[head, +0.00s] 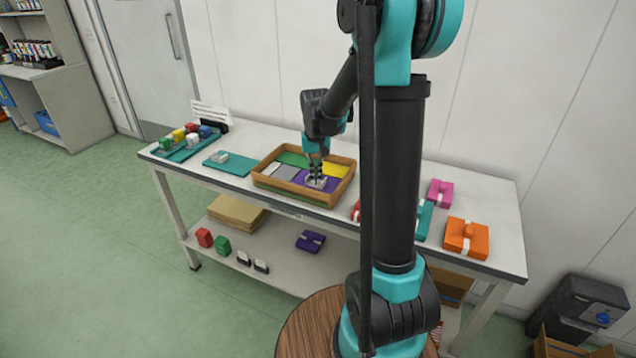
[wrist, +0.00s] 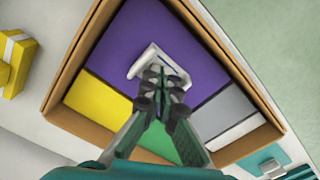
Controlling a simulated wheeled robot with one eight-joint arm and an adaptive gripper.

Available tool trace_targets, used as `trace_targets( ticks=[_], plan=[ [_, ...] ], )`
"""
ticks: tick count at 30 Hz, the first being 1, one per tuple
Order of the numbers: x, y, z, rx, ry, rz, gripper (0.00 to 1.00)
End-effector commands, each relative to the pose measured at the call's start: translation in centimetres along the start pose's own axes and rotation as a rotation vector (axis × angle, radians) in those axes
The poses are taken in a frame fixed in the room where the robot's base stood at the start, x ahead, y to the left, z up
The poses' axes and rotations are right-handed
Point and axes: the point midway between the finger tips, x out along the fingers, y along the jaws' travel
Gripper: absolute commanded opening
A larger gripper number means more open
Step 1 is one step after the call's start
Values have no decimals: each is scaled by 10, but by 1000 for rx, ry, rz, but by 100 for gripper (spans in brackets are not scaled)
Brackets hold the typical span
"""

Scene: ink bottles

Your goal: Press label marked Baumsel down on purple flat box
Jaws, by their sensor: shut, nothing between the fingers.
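The purple flat box (wrist: 190,35) lies in a shallow brown tray (wrist: 268,133) and also shows in the head view (head: 332,185). A white label (wrist: 146,62) lies on the purple box, and its pale shape shows in the head view too. No writing on it is readable. My gripper (wrist: 164,88) is shut and empty, with its fingertips over the label's near edge. It points down at the purple box in the head view (head: 316,178). The fingertips cover part of the label, and I cannot tell whether they touch it.
Yellow (wrist: 97,100), green (wrist: 157,142) and grey (wrist: 225,112) flat boxes share the tray. On the table (head: 484,195), a teal tray (head: 178,155) with small blocks and a teal mat (head: 238,166) lie left. Orange (head: 466,238) and pink (head: 440,192) boxes lie right.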

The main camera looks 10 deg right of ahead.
Motion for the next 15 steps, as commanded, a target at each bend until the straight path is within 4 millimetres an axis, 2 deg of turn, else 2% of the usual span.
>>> trace_targets(
  ticks=[15],
  plan=[
    [-36,0,0,0,0,0,0]
  ],
)
